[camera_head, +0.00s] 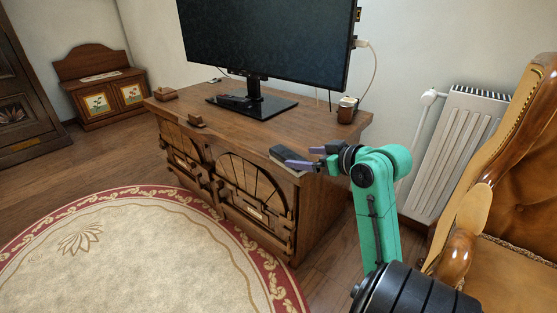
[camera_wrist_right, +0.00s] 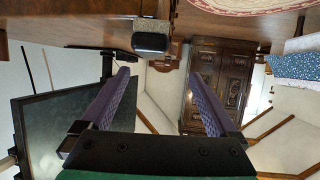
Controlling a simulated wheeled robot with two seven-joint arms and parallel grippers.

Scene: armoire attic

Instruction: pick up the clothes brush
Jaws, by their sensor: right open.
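The clothes brush (camera_head: 289,156), dark with a pale bristle side, lies at the front right edge of the wooden cabinet top (camera_head: 240,130). In the right wrist view, the brush (camera_wrist_right: 151,40) shows its black end and speckled bristles. My right gripper (camera_head: 309,157) is open, with its purple fingers just to the right of the brush at about cabinet-top height. In the right wrist view, the gripper (camera_wrist_right: 160,73) has nothing between its fingers, and the brush lies beyond the tips, within their spread. My left gripper is not in view.
A monitor (camera_head: 270,40) stands on the cabinet behind the brush. A small brown and metal object (camera_head: 347,109) sits at the back right of the top. Small wooden items (camera_head: 165,93) lie at the left. An armchair (camera_head: 510,170) and a radiator (camera_head: 455,150) are on the right.

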